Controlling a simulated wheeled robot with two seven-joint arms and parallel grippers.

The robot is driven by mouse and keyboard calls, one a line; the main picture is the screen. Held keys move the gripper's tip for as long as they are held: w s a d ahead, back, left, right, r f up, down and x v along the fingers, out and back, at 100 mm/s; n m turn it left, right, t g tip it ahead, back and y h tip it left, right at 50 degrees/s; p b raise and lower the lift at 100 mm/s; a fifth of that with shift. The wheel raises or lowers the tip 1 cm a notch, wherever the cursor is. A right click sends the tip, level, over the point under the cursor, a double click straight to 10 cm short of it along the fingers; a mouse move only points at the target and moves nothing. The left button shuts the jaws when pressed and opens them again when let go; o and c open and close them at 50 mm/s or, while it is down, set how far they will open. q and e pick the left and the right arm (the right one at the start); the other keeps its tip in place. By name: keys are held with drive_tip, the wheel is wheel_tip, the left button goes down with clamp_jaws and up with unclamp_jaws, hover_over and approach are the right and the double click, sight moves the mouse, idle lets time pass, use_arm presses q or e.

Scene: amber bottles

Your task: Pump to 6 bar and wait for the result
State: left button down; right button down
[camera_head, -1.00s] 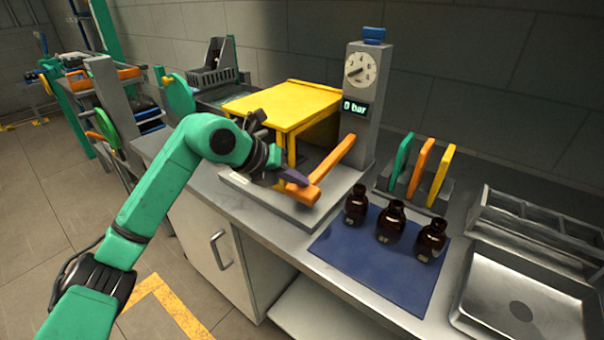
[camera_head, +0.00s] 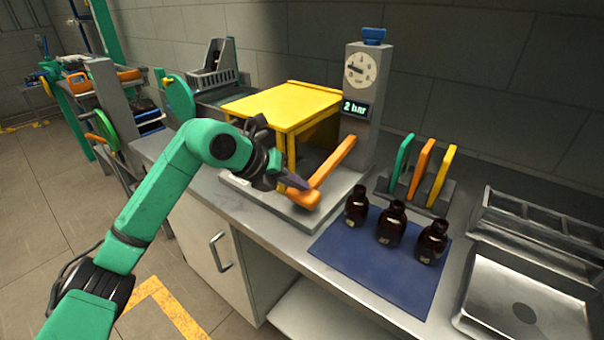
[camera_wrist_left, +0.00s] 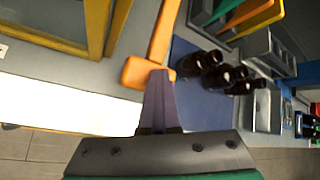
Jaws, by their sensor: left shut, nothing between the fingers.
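The pump's orange lever (camera_head: 331,164) slopes down from the grey column (camera_head: 361,135) to an orange grip (camera_head: 303,196) at its low end. The round dial (camera_head: 361,70) sits high on the column, and the display (camera_head: 355,110) below it reads 2 bar. My left gripper (camera_head: 296,183) is shut and empty, with its fingertips at the orange grip. In the left wrist view the shut fingers (camera_wrist_left: 158,100) reach the orange grip (camera_wrist_left: 146,72), seemingly touching it. A yellow guard box (camera_head: 285,105) stands left of the column. My right gripper is not in view.
Three amber bottles (camera_head: 390,222) stand on a blue mat (camera_head: 370,265) right of the pump. Green, orange and yellow panels (camera_head: 422,170) stand in a rack behind them. A metal tray (camera_head: 525,300) lies at the right. The bench front (camera_head: 225,240) has a cabinet handle.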

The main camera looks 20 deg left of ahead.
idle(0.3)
use_arm(q)
drive_tip(key=shift+r+p, duration=2.65)
drive_tip(key=shift+r, duration=0.5)
wheel_tip(320, 180, up, 5)
drive_tip(key=p, duration=0.4)
